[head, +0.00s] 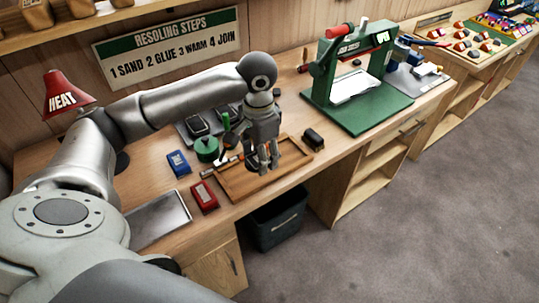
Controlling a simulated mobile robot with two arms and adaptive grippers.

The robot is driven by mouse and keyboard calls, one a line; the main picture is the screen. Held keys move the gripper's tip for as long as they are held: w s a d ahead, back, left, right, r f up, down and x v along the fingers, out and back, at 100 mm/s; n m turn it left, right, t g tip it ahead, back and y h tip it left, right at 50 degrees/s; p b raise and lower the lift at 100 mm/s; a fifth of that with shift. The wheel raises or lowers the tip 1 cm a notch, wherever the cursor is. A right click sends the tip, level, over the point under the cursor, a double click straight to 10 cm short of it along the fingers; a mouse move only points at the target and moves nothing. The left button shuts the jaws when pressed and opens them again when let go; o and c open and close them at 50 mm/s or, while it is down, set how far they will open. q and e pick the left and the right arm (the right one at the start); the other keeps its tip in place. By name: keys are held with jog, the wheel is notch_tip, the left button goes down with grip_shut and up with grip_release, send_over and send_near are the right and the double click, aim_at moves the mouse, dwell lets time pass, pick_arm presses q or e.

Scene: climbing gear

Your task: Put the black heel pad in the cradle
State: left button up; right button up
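My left gripper (264,166) points down over the wooden tray (232,193) on the workbench. Its fingers are small and dark here, and I cannot tell whether they are apart or hold anything. A black block (314,139) lies on the bench just right of the tray, apart from the gripper. Another dark, rounded piece (197,124) lies on a grey plate behind the tray. I cannot tell which of these, if either, is the black heel pad. A green press (371,120) with a white sole-shaped piece (353,86) stands to the right; no cradle is clearly recognisable. My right gripper is out of view.
A blue box (179,163), a red box (204,196) and a green round container (207,148) stand left of the tray. A grey metal sheet (160,219) lies at the front left. A red HEAT lamp (65,95) is at the left.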

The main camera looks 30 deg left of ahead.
pick_arm(q)
jog(key=w+a+f, duration=0.1)
jog(key=w+f, duration=0.1)
jog(key=w+a+f+p, duration=0.1)
jog(key=w+f, duration=0.1)
jog(key=w+a+f, duration=0.1)
jog(key=w+f, duration=0.1)
jog(key=w, duration=0.1)
jog(key=shift+f, duration=0.25)
jog(key=shift+w+a+f, duration=0.1)
jog(key=shift+w+f, duration=0.2)
jog(key=shift+f, duration=0.05)
notch_tip(320, 180, down, 3)
jog(key=shift+w+a+p, duration=0.1)
jog(key=shift+p, duration=0.75)
jog(key=shift+f, duration=0.2)
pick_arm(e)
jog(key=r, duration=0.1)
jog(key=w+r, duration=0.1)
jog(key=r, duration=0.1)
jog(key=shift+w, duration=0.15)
pick_arm(q)
jog(key=o, duration=0.7)
jog(key=shift+f, duration=0.1)
jog(key=shift+o, duration=0.2)
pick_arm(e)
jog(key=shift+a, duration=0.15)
